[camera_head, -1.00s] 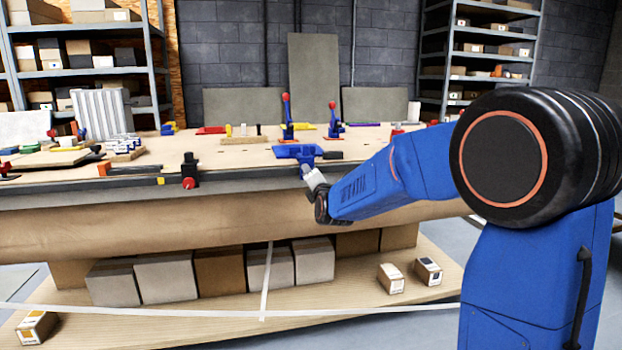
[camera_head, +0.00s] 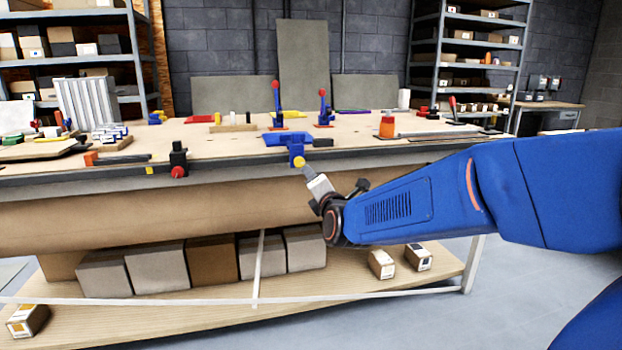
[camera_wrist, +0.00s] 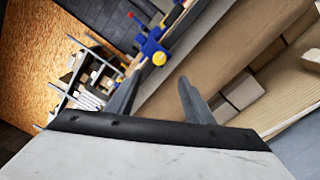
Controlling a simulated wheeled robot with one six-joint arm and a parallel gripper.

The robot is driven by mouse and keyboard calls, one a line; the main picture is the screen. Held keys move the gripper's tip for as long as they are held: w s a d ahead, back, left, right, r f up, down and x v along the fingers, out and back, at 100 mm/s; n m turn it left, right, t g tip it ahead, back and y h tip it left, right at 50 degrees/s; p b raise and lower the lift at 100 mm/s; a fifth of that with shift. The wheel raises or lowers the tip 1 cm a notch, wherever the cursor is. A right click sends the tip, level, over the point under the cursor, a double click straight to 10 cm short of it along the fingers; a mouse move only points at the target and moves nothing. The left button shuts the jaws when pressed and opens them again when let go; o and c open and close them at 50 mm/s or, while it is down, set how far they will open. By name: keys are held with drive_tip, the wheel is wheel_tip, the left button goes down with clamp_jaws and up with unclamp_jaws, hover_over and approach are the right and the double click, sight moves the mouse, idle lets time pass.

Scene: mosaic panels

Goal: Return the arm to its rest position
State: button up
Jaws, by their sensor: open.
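My blue arm (camera_head: 400,205) reaches in from the right in the head view, low in front of the workbench. My gripper (camera_head: 312,172) is at its end, just in front of the bench's front edge and below the blue vise-like fixture (camera_head: 297,143). In the wrist view my gripper (camera_wrist: 155,98) shows two dark fingers spread wide apart with nothing between them. The blue fixture with its yellow knob (camera_wrist: 153,48) lies beyond the fingers there, apart from them.
The workbench top (camera_head: 230,150) carries clamps and small tools. A black clamp with a red knob (camera_head: 178,160) sits on its front edge. The lower shelf (camera_head: 200,310) holds several boxes (camera_head: 212,263). Open floor (camera_head: 500,290) lies to the right.

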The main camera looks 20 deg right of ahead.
drive_tip(key=shift+s, duration=0.55)
drive_tip(key=s+d+f+m+g, duration=0.2)
drive_tip(key=s+f+m+g, duration=0.2)
drive_tip(key=s+m, duration=0.4)
drive_tip(key=s+d+f+m+g, duration=0.2)
drive_tip(key=s+f+m+g, duration=0.2)
drive_tip(key=s, duration=1.3)
drive_tip(key=s+d+f+m+g, duration=0.2)
drive_tip(key=s+f+m+g, duration=0.3)
drive_tip(key=s+f+m, duration=0.3)
drive_tip(key=s+m, duration=0.4)
drive_tip(key=shift+s+d+f, duration=0.3)
drive_tip(key=shift+s, duration=0.05)
